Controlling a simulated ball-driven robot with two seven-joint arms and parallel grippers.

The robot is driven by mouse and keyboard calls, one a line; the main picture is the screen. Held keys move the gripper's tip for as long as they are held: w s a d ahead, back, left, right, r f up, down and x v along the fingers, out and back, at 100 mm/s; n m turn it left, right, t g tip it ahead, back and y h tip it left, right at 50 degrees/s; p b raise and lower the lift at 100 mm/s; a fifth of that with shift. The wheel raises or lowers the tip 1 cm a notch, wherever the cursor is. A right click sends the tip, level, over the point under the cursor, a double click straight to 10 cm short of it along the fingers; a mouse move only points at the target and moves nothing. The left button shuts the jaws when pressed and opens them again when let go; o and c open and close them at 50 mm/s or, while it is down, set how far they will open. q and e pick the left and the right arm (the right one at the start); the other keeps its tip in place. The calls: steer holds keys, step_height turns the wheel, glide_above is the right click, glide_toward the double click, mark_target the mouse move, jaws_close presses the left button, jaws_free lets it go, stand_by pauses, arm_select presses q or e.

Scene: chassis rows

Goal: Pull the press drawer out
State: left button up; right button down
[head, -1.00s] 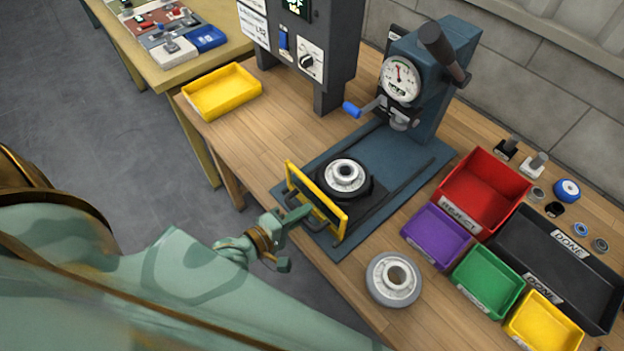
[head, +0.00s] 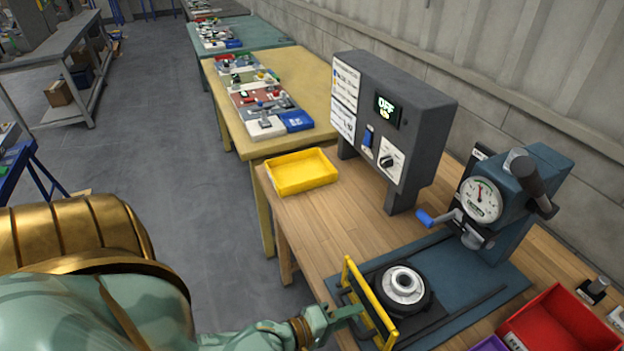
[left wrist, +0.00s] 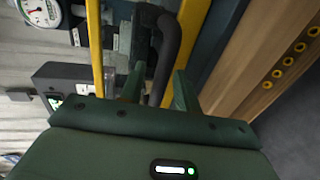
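The press (head: 515,200), dark blue with a round gauge, stands on the wooden bench. Its drawer has a yellow front frame (head: 370,305) and carries a round grey part (head: 404,283) on a black seat. My left gripper (head: 335,325) is at the drawer front, partly cut off by the lower picture edge. In the left wrist view, my left gripper (left wrist: 158,88) has its fingers apart. The black drawer handle (left wrist: 168,50) shows between them, nearer the left finger, with a gap to the right finger. Contact cannot be told. My right gripper is not in view.
A grey control box (head: 395,125) with an OFF display stands behind the press plate. A yellow bin (head: 300,172) sits at the bench's left corner. A red bin (head: 560,330) lies right of the press. The floor (head: 190,190) left of the bench is clear.

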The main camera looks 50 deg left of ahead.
arm_select(q)
steer(key=p+v, duration=0.1)
steer(key=v, duration=1.5)
steer(key=shift+s+p, duration=0.15)
steer(key=shift+p, duration=0.15)
